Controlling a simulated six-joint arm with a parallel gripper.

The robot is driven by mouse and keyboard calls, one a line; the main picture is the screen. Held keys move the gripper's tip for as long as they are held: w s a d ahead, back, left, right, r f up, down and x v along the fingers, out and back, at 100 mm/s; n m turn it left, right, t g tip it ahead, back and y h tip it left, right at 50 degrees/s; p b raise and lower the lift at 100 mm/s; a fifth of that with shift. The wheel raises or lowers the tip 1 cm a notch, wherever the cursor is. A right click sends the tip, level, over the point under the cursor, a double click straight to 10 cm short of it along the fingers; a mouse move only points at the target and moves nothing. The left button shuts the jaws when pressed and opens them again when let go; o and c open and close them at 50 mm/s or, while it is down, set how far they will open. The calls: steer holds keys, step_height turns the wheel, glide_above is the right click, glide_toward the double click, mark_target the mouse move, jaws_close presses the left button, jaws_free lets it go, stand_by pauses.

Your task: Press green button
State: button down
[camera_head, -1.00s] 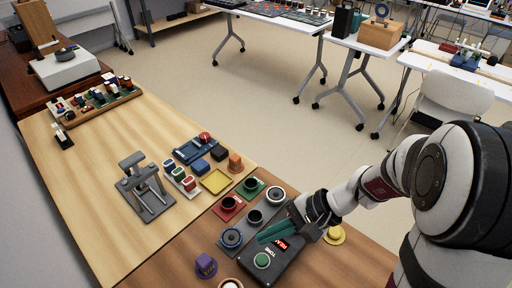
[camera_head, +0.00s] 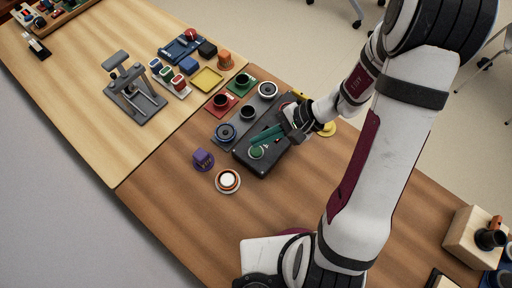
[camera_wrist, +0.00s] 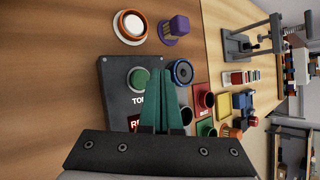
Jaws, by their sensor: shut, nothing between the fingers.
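The green button (camera_head: 256,152) is a round green cap on a dark grey box (camera_head: 270,165). In the wrist view the green button (camera_wrist: 139,79) sits on the same box (camera_wrist: 115,95), beside white lettering that reads "TO…", partly hidden. My gripper (camera_head: 253,141) has teal fingers, closed together and empty. In the wrist view the fingertips (camera_wrist: 160,71) lie just right of the button, close to its edge. I cannot tell their exact height above the box or whether they touch the button. A red label on the box is partly hidden behind the fingers.
A blue-rimmed speaker (camera_head: 226,132) and other round speaker parts stand beside the box. A purple knob (camera_head: 203,158) and a white button with an orange ring (camera_head: 228,181) are nearby. A yellow button (camera_head: 327,129) is behind the gripper. The brown table (camera_head: 275,210) is clear in front.

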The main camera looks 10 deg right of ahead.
mark_target(251, 150)
steer(key=shift+f, duration=0.75)
stand_by(1.5)
steer(key=shift+f, duration=0.4)
steer(key=shift+f, duration=0.5)
stand_by(0.5)
steer(key=shift+r, duration=0.95)
steer(key=shift+r, duration=0.1)
step_height(251, 150, up, 4)
steer(key=shift+r, duration=0.4)
